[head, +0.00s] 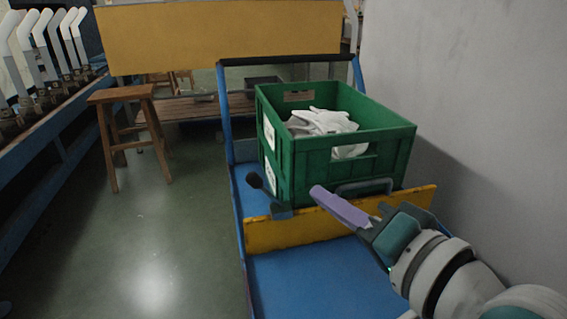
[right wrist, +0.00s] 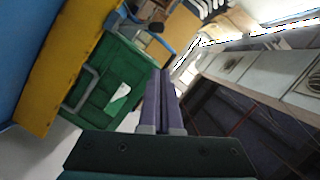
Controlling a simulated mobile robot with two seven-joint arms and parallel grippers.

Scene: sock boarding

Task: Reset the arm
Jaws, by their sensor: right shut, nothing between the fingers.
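My right gripper (head: 340,206) reaches in from the lower right in the head view, its purple fingers pointing up and left. The fingers also show in the right wrist view (right wrist: 160,100), closed together with nothing between them. It is in front of the green crate (head: 310,172), by the yellow board at the cart's front, and looks apart from the crate. My left gripper is not in the head view.
The green crate holds white socks or cloth (head: 322,122) and stands on a blue cart (head: 320,285) with a yellow board (head: 290,233). A grey wall (head: 460,90) is close on the right. A wooden stool (head: 125,97) and a row of white sock forms (head: 42,30) are left. Green floor between is clear.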

